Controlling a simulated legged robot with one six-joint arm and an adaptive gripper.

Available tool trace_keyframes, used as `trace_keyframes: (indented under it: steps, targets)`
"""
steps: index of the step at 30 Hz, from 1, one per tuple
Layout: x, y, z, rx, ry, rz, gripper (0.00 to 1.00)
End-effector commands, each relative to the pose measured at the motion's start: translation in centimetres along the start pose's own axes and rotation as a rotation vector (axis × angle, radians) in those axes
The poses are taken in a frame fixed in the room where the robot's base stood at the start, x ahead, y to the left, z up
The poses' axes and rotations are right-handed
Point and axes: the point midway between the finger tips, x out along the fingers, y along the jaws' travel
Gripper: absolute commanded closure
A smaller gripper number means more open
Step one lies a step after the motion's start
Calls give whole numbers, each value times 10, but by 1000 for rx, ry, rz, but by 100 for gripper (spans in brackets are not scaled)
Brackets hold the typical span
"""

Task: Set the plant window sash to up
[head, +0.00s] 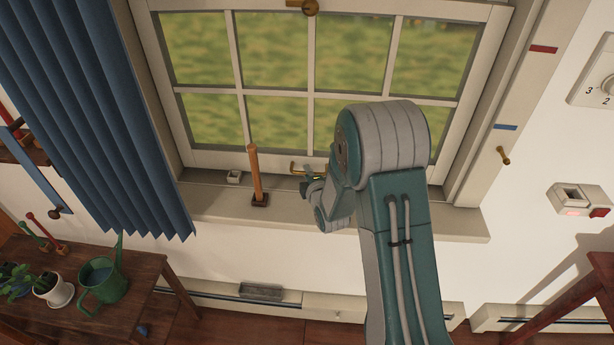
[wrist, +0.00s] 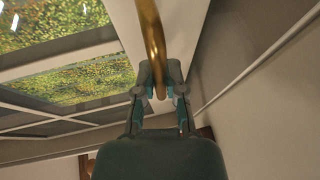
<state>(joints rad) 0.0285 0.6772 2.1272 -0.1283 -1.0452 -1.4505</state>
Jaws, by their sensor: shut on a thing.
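The window sash (head: 225,160) is a white frame with several panes, green grass showing behind it. Its bottom rail is low, close to the sill (head: 225,205); I cannot tell if it touches. A brass handle (head: 304,168) sits on the bottom rail and shows large in the wrist view (wrist: 151,40). My gripper (head: 316,183) is at this handle, partly hidden behind my arm in the head view. In the wrist view my gripper (wrist: 160,88) is shut on the brass bar, a finger on each side. A brass latch (head: 309,7) shows at the top edge.
A blue curtain (head: 105,110) hangs left. Red (head: 543,49) and blue (head: 505,127) marks and a brass peg (head: 503,156) are on the right. A plant table (head: 135,300) stands lower left.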

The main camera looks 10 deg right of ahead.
Motion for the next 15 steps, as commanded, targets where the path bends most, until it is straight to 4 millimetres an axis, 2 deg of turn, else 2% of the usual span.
trace_keyframes:
  steps: [1,5,15]
  targets:
    - [-2,16,0,-1,0,18,100]
    - [-8,48,-2,-1,0,24,100]
    - [-29,152,-11,-2,1,26,100]
